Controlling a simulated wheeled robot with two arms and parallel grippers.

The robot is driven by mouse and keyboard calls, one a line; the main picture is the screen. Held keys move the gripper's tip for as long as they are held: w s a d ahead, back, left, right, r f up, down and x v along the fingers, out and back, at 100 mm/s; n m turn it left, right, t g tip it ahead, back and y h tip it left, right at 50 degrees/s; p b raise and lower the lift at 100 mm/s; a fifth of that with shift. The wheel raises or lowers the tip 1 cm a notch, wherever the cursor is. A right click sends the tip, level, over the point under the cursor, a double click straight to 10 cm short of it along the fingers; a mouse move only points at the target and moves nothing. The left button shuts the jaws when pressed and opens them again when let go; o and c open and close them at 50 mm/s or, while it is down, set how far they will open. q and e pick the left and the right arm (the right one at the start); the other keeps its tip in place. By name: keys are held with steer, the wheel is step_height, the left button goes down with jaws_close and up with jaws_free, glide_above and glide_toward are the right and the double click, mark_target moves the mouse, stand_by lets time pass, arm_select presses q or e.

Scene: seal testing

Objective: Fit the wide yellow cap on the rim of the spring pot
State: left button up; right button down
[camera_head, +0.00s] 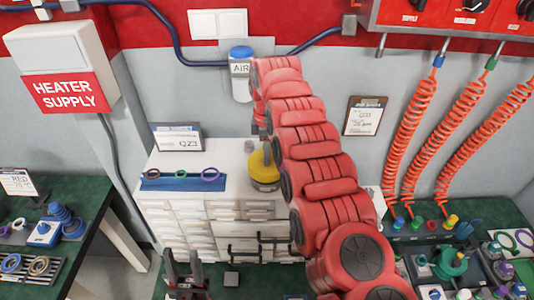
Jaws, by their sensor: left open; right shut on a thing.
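The wide yellow cap (259,170) is at the right part of the white cabinet's top. A grey stem shows above it, and a darker band shows under its yellow part. I cannot tell the spring pot apart below it, or whether the cap sits on a rim. My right gripper (261,130) is directly above the cap, mostly hidden by its red arm. It is shut, apparently on the cap's upper part; the contact is hidden. My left gripper (186,272) is open and empty, low in front of the cabinet's drawers.
The white cabinet (218,167) carries a blue rack (183,181) with several rings and a QZ3 sign (177,138). Green benches with parts stand left and right. Orange coiled hoses (412,140) hang at right. My red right arm crosses the middle.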

steer(key=shift+f+b, duration=1.45)
steer(key=c, duration=0.6)
jaws_free()
steer(key=shift+r, duration=0.1)
step_height(320, 180, up, 7)
steer(key=p, duration=0.5)
steer(key=shift+p, duration=0.35)
steer(key=shift+s, duration=0.1)
